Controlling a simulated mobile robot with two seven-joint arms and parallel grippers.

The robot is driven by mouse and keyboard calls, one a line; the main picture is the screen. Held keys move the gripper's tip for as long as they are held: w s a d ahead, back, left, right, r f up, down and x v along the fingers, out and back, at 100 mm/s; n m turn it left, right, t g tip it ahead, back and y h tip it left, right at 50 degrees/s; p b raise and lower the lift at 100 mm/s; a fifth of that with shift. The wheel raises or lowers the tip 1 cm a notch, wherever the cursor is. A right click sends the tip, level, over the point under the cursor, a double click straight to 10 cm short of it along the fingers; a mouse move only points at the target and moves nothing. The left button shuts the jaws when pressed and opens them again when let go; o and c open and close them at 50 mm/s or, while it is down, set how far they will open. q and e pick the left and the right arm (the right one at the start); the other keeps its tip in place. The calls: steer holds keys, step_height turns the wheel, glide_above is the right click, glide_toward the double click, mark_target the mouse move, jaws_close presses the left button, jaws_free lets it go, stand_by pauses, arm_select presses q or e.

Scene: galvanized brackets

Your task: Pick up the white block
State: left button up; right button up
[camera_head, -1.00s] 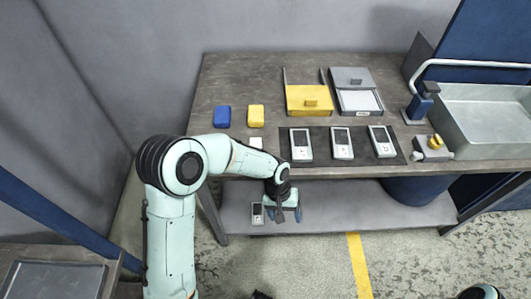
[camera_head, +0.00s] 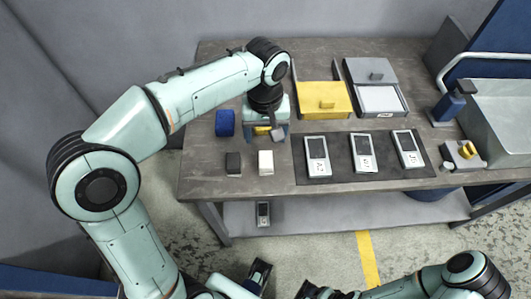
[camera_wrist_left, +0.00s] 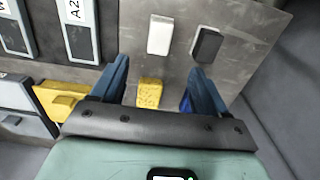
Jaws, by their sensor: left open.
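The white block (camera_head: 265,162) stands on the worktable near its front edge, just right of a black block (camera_head: 233,163). It also shows in the left wrist view (camera_wrist_left: 160,36), beyond the fingertips. My left gripper (camera_head: 266,132) is over the table behind the white block. Its two blue fingers (camera_wrist_left: 160,72) are spread and empty. A yellow block (camera_wrist_left: 150,92) shows between and below them; in the head view the gripper partly hides it. A blue block (camera_head: 225,123) is left of the gripper. My right arm is at the bottom edge; its jaw state is unclear.
Right of the white block, several handheld meters (camera_head: 364,153) lie on a dark mat (camera_head: 430,171). A yellow-lidded box (camera_head: 324,99) and a grey-lidded box (camera_head: 380,98) stand behind it. A sink (camera_head: 505,110) is at far right. The lower shelf (camera_head: 340,213) holds another meter (camera_head: 263,213).

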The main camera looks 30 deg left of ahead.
arm_select(q)
steer(key=b, duration=0.1)
glide_above(266, 159)
step_height(266, 159, down, 6)
steer(key=shift+s+f, duration=0.1)
steer(key=shift+f, duration=0.05)
steer(key=shift+f+b, duration=0.45)
steer(key=shift+f, duration=2.5)
steer(key=c, duration=1.1)
